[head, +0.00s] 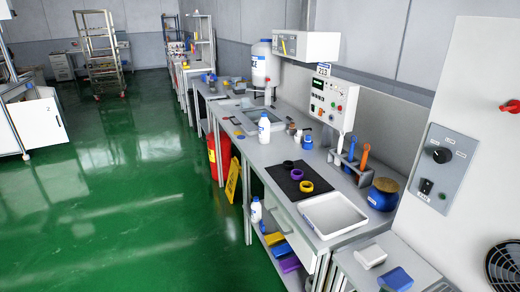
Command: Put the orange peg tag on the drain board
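I cannot make out the orange peg tag for sure. One orange upright piece (365,156) stands in a grey holder (346,170) on the bench, beside a blue one; its shape is too small to name. A tiny orange-yellow item (239,134) lies near the bench's front edge, by the sink (243,113). The drain board cannot be told clearly from the bench top around the sink. Neither of my grippers is in view.
The bench carries a black mat (284,184) with purple and yellow rings, an empty white tray (333,214), a white bottle (264,128) and a blue jar (383,194). A yellow floor sign (232,180) leans by the bench. Green floor at left is open.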

